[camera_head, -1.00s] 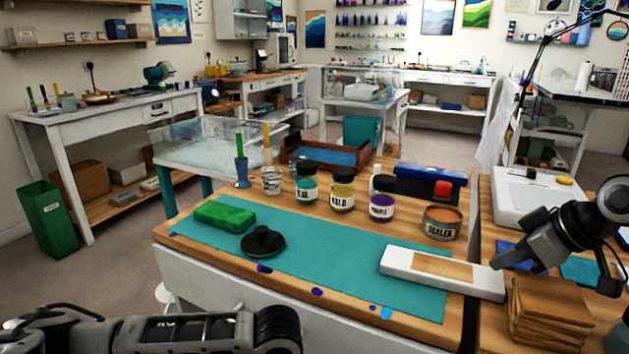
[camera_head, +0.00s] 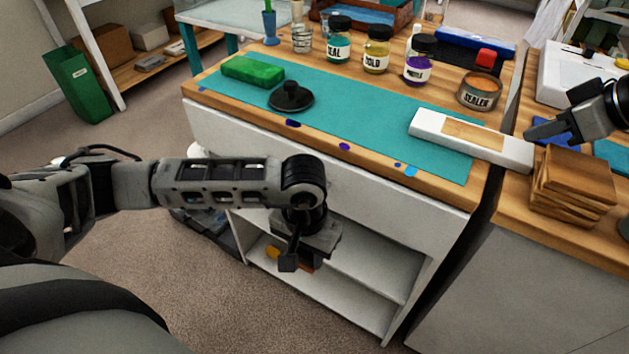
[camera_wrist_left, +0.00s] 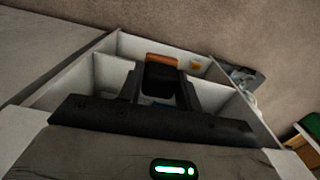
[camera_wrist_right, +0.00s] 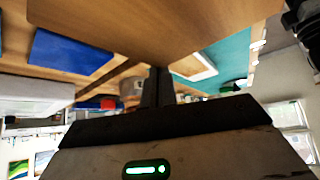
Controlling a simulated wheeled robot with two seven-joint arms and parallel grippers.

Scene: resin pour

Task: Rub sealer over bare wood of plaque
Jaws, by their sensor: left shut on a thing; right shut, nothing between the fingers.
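The plaque (camera_head: 425,122) is a white board with a bare wood rectangle (camera_head: 472,135), lying across the teal mat's right end. The sealer tin (camera_head: 479,98) stands open behind it, amber inside. My left gripper (camera_head: 290,262) hangs low in front of the table's open shelves. It is shut on a dark block with an orange-brown end (camera_wrist_left: 162,60), seen between its fingers in the left wrist view; the block is mostly hidden in the head view. My right gripper (camera_head: 535,133) is shut and empty near the plaque's right end, beside the wood stack.
Brown wooden slabs (camera_head: 570,185) are stacked at the right. A green block (camera_head: 252,70), black knobbed lid (camera_head: 291,96) and jars (camera_head: 376,52) stand on the table (camera_head: 450,196). The mat's (camera_head: 370,118) middle is clear. A yellow thing (camera_head: 272,253) lies on the shelf.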

